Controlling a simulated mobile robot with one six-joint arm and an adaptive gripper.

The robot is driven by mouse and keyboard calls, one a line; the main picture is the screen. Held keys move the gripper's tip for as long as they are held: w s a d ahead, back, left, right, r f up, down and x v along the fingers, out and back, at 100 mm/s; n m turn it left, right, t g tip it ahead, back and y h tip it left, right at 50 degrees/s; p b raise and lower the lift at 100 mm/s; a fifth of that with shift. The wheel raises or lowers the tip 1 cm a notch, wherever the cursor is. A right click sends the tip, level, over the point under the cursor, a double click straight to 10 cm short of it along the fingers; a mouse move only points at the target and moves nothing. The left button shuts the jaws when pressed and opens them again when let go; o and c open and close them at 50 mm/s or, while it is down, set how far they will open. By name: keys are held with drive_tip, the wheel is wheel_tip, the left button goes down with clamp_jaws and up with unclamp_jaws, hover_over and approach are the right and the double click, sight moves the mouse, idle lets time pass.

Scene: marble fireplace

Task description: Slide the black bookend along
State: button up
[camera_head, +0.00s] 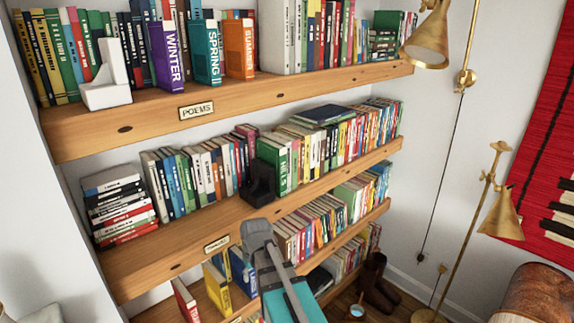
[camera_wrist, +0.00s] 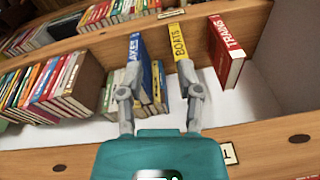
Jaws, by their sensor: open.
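The black bookend (camera_head: 262,178) stands upright on the middle shelf, between a group of books on its left and a green book (camera_head: 273,165) at the start of the right row. My gripper (camera_head: 258,232) is below and in front of it, near the front edge of the middle shelf, apart from the bookend. In the wrist view my gripper (camera_wrist: 158,66) has its two grey fingers spread, with nothing held between them. The bookend does not show clearly in the wrist view.
The middle shelf (camera_head: 180,238) has bare wood in front of its books. Stacked books (camera_head: 118,205) lie at its left end. A white bookend (camera_head: 106,82) stands on the shelf above. Blue, yellow (camera_head: 217,290) and red books stand below. Brass lamps (camera_head: 500,205) are at right.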

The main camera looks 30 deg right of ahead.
sight(263, 163)
drive_tip(key=w+d+r+t+p, duration=0.1)
drive_tip(key=w+d+r+p, duration=0.3)
drive_tip(key=d+r+p, duration=0.2)
drive_tip(key=w+d+r+n+t+p, duration=0.1)
drive_tip(key=w+d+r+p, duration=0.4)
drive_tip(key=r+p, duration=0.3)
drive_tip(key=w+d+r+t+p, duration=0.1)
drive_tip(key=w+d+r+p, duration=0.4)
drive_tip(key=d+r+p, duration=0.2)
wheel_tip(263, 163, up, 2)
drive_tip(key=shift+d+r+n, duration=0.1)
drive_tip(key=shift+d+n, duration=0.3)
drive_tip(key=w+a, duration=0.1)
drive_tip(key=w, duration=0.3)
drive_tip(key=w+a, duration=0.1)
drive_tip(key=w, duration=0.3)
drive_tip(key=w+a+b, duration=0.1)
drive_tip(key=w, duration=0.2)
drive_tip(key=shift+w+a+f, duration=0.1)
drive_tip(key=shift+w+f, duration=0.3)
drive_tip(key=shift+b+x, duration=0.95)
drive_tip(key=shift+x, duration=0.15)
clamp_jaws()
